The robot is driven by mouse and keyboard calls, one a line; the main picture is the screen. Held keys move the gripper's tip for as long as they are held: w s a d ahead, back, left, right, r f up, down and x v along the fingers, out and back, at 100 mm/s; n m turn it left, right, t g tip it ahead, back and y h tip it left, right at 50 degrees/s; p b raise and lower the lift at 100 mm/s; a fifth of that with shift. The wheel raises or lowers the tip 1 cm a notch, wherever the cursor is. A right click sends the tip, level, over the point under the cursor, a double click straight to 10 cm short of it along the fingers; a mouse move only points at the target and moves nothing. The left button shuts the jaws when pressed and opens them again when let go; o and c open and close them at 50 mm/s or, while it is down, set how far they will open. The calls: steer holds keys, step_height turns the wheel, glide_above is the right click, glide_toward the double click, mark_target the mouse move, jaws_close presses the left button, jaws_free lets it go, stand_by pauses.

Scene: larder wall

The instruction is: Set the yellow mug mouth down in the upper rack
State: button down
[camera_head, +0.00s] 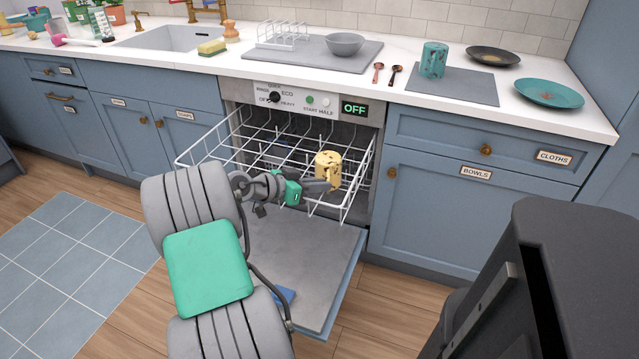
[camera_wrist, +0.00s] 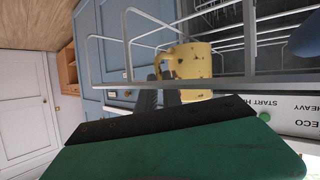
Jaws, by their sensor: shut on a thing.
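The yellow mug (camera_head: 328,168) has brown spots and is at the right side of the white wire upper rack (camera_head: 357,187). My gripper (camera_head: 320,186) is shut on the mug from its left, near the front of the rack. In the wrist view the mug (camera_wrist: 196,62) shows its handle towards my gripper fingers (camera_wrist: 162,97), with rack wires around it. The mug looks roughly upright in axis, but I cannot tell whether its mouth faces up or down, or whether it touches the rack wires.
The counter above holds a grey bowl (camera_head: 345,44), a teal mug (camera_head: 433,59), two spoons and two plates.

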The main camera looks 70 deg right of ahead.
steer(key=shift+f+b, duration=0.3)
steer(key=shift+f, duration=0.4)
steer(key=c, duration=1.4)
jaws_free()
steer(key=shift+a+f, duration=0.1)
steer(key=shift+c, duration=0.2)
steer(key=shift+a+f, duration=0.1)
steer(key=v, duration=0.2)
steer(key=p+v, duration=0.1)
steer(key=v, duration=0.5)
steer(key=shift+d+r, duration=0.2)
steer(key=shift+r, duration=0.15)
